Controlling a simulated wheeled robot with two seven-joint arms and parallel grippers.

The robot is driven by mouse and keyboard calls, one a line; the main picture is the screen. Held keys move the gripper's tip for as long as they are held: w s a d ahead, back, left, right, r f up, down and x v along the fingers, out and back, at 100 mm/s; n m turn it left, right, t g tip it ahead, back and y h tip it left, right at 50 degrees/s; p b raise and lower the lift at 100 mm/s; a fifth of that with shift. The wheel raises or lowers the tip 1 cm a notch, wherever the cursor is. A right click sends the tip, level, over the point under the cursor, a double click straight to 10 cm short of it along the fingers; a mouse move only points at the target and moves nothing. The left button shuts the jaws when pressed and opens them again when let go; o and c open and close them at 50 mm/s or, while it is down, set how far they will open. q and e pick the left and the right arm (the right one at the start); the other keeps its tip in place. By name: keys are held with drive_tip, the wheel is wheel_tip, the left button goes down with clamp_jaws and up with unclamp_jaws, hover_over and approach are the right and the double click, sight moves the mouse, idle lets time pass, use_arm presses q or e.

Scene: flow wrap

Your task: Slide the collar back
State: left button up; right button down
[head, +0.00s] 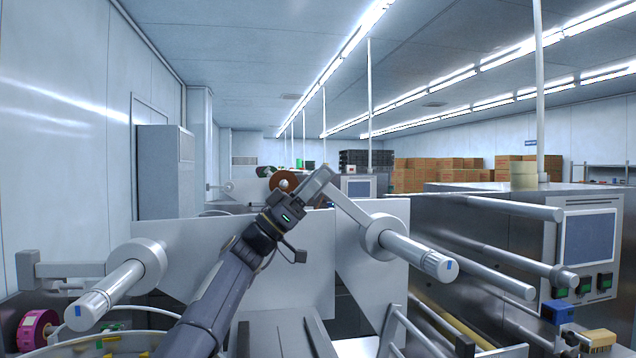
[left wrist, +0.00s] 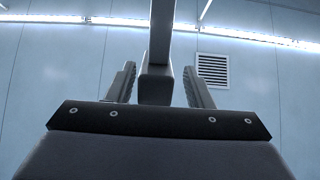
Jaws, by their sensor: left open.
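Two light spindles with blue marks stand at the front. The right spindle (head: 425,259) carries a round grey collar-like disc (head: 378,238) at its inner end. The left spindle (head: 103,296) carries a similar disc (head: 150,260). A grey bar (head: 347,203) runs from the right disc up to an angled end by my left gripper (head: 300,196). In the left wrist view, the gripper's two dark fingers (left wrist: 160,86) are open on either side of a square-ended grey bar (left wrist: 160,35), with gaps visible. Contact cannot be told. My right gripper is not in view.
A machine cabinet with a screen (head: 590,237) and several projecting rollers (head: 492,207) fills the right side. Pale upright plates (head: 300,260) stand behind my left arm. A magenta roll (head: 37,328) is at lower left. Boxes (head: 430,177) are stacked far back.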

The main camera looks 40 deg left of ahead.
use_arm(q)
drive_tip(key=b+v, duration=0.3)
drive_tip(key=v, duration=0.3)
drive_tip(key=shift+s+f+b, duration=0.2)
drive_tip(key=shift+f+b, duration=0.05)
drive_tip(key=shift+b, duration=0.15)
drive_tip(key=shift+a, duration=0.1)
